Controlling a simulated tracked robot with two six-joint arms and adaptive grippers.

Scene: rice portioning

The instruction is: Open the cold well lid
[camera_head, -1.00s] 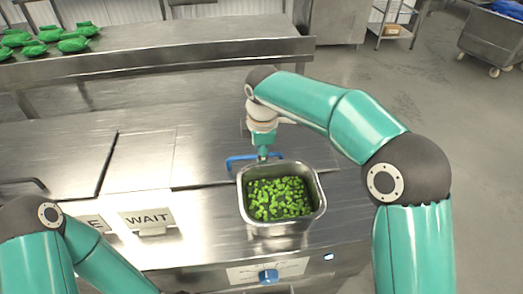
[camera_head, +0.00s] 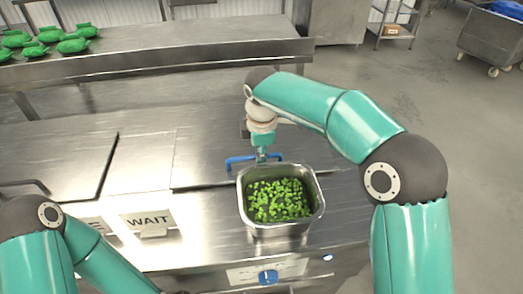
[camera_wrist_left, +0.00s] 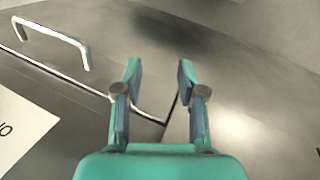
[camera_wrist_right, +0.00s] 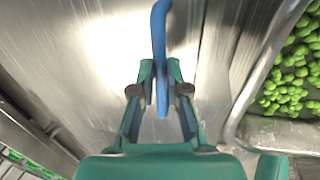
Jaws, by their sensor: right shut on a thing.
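A flat steel lid (camera_head: 205,150) with a blue bar handle (camera_head: 236,161) is set in the counter and lies flat. My right gripper (camera_head: 262,157) is at that handle from above. In the right wrist view its fingers (camera_wrist_right: 160,80) are closed on the blue handle (camera_wrist_right: 160,28). My left gripper (camera_wrist_left: 158,75) is open and empty above the steel counter in the left wrist view. Its fingers are hidden in the head view. A second steel lid (camera_head: 60,160) at the left has a metal bar handle (camera_wrist_left: 60,30).
A steel pan (camera_head: 242,200) of green pieces stands just in front of the blue handle, close to my right gripper. A WAIT sign (camera_head: 147,219) stands on the counter front. A back table (camera_head: 190,45) holds green packages (camera_head: 75,45). A blue knob (camera_head: 268,277) is on the front panel.

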